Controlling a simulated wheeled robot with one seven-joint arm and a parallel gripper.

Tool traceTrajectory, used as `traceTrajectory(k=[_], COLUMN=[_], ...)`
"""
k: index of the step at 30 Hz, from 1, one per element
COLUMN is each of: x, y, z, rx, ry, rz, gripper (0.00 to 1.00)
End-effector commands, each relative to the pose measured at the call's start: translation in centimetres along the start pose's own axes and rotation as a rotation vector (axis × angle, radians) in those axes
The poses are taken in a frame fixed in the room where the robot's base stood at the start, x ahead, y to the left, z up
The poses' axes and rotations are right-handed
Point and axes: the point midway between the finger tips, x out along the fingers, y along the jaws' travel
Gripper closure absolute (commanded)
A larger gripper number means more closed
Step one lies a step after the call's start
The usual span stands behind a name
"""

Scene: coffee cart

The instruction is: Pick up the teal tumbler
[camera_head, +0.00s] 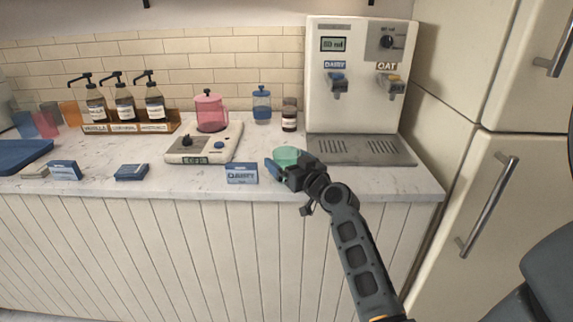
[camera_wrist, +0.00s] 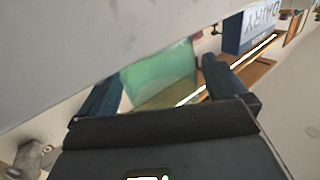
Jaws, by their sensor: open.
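The teal tumbler (camera_head: 286,154) is a translucent green cup standing on the counter in front of the milk dispenser. In the head view my gripper (camera_head: 284,168) is at its front side and hides its lower part. In the wrist view the tumbler (camera_wrist: 163,74) shows between the two dark blue fingers of my open gripper (camera_wrist: 160,84), one on each side. I cannot tell whether either finger touches it. A pale surface covers the upper left of the wrist view and cuts off part of the tumbler.
A DAIRY sign (camera_head: 242,174) stands just left of the gripper. Pump bottles (camera_head: 125,105) are at the back left.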

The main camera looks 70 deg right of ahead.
Motion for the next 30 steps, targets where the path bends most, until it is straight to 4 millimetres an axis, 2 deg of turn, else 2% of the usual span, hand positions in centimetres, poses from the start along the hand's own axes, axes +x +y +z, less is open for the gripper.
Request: traceTrajectory(k=[3,10,27,30], x=[0.73,0.77,0.76,0.76], y=[0.0,-0.03,-0.03,-0.03], z=[0.01,0.09,-0.01,-0.01], rx=[0.001,0.001,0.001,0.001], ry=[-0.001,-0.001,0.001,0.001], rz=[0.0,0.0,0.001,0.001], gripper=[0.0,0.01,0.54,0.55])
